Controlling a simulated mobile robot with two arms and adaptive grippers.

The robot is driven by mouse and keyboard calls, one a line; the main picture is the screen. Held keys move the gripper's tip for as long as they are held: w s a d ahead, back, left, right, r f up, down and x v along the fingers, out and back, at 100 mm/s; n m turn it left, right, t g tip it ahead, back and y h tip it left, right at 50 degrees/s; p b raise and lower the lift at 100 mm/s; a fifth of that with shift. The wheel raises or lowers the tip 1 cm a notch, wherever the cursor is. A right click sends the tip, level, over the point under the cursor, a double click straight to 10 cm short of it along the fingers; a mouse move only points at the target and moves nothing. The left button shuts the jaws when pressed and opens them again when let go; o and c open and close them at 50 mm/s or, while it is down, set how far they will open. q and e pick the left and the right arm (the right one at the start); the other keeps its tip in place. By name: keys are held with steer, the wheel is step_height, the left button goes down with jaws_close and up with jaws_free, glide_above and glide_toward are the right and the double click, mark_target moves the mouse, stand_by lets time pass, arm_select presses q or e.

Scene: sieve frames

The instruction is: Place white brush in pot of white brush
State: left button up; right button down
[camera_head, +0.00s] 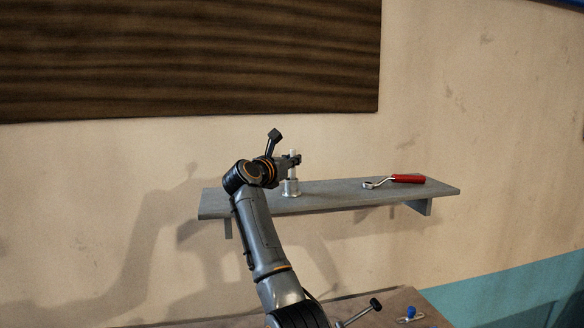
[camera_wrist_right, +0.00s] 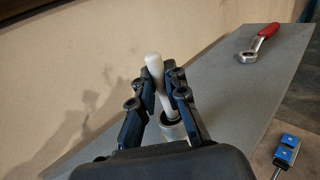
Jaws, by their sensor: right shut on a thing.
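The white brush (camera_head: 292,153) is upright or nearly so between the fingers of my right gripper (camera_head: 296,160), over the left part of the grey shelf. In the right wrist view the fingers (camera_wrist_right: 163,88) are shut on the white brush (camera_wrist_right: 154,66). My left gripper is not in view.
The grey wall shelf (camera_head: 362,194) is bare between the pot and a red-handled wrench (camera_head: 405,179) to its right. Below, a table (camera_head: 398,301) holds a dark-headed tool (camera_head: 375,304) and a small blue-topped object (camera_head: 411,312). The wall stands close behind the shelf.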

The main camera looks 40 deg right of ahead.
steer(key=shift+a+r, duration=0.15)
steer(key=shift+a, duration=0.25)
steer(key=c, duration=1.8)
jaws_free()
steer(key=shift+d+f, duration=0.15)
steer(key=shift+f, duration=0.05)
steer(key=o, duration=0.4)
steer(key=shift+s+d, duration=0.1)
steer(key=shift+c, duration=0.2)
steer(key=shift+o, duration=0.4)
steer(key=shift+a+r, duration=0.2)
steer(key=shift+r, duration=0.05)
steer(key=b+v, duration=0.2)
steer(key=v, duration=0.3)
steer(key=b+v, duration=0.3)
steer(key=v, duration=0.2)
steer(key=shift+a+f, duration=0.2)
steer(key=shift+a, duration=0.25)
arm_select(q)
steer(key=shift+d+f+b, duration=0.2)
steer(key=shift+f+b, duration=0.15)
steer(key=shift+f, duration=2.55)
arm_select(e)
steer(key=shift+s+a+r, duration=0.15)
steer(key=shift+s+a, duration=0.1)
steer(key=shift+a, duration=0.15)
